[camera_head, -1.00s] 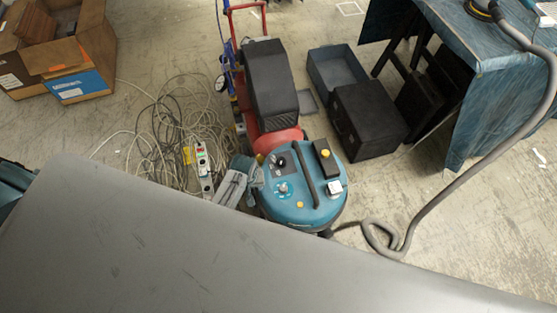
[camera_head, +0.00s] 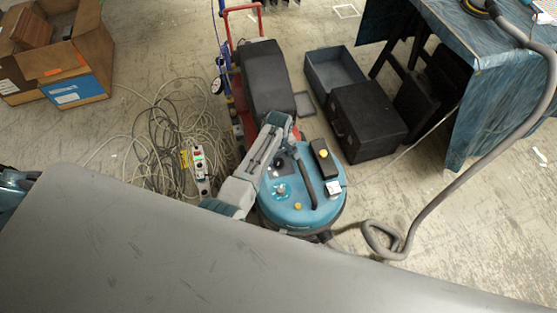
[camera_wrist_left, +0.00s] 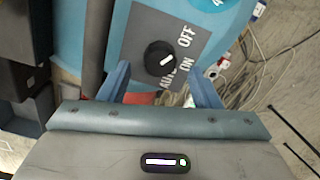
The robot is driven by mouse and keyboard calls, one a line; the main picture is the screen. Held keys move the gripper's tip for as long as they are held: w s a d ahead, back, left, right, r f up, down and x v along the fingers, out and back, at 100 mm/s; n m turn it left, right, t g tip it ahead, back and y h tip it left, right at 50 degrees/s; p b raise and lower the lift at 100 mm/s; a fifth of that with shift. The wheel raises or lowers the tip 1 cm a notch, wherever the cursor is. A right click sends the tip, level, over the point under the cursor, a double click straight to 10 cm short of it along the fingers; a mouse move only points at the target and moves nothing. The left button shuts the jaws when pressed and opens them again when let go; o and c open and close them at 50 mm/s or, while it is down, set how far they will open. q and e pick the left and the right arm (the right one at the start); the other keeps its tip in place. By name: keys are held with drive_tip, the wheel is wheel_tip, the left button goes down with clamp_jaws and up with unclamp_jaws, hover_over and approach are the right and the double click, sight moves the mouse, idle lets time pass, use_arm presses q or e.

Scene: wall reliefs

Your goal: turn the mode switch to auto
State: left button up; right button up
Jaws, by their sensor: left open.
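The mode switch is a black round knob (camera_wrist_left: 160,58) with a white mark, on a grey panel (camera_wrist_left: 135,50) of the teal vacuum machine (camera_head: 320,215). White labels OFF, ON and a partly hidden AUTO surround the knob. The white mark slants up and right, roughly toward OFF. In the head view the knob (camera_head: 282,162) shows small. My left gripper (camera_head: 284,143) is at the panel's far side. In the left wrist view the gripper (camera_wrist_left: 158,85) is open, its fingers apart and empty, just short of the knob. My right gripper is not in view.
A black bent handle (camera_head: 305,175) and a black block (camera_head: 324,158) rise from the machine's lid beside the panel. Tangled cables and a power strip (camera_head: 200,168) lie to the left. A grey hose (camera_head: 440,200) loops at the right. Black and grey boxes stand behind.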

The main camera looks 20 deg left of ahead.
sight(279, 163)
use_arm(q)
drive_tip(key=shift+f, duration=1.5)
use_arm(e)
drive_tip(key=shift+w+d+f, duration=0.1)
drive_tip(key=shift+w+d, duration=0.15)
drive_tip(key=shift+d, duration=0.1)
use_arm(q)
drive_tip(key=shift+c, duration=0.2)
drive_tip(key=c, duration=0.8)
drive_tip(key=shift+c, duration=0.8)
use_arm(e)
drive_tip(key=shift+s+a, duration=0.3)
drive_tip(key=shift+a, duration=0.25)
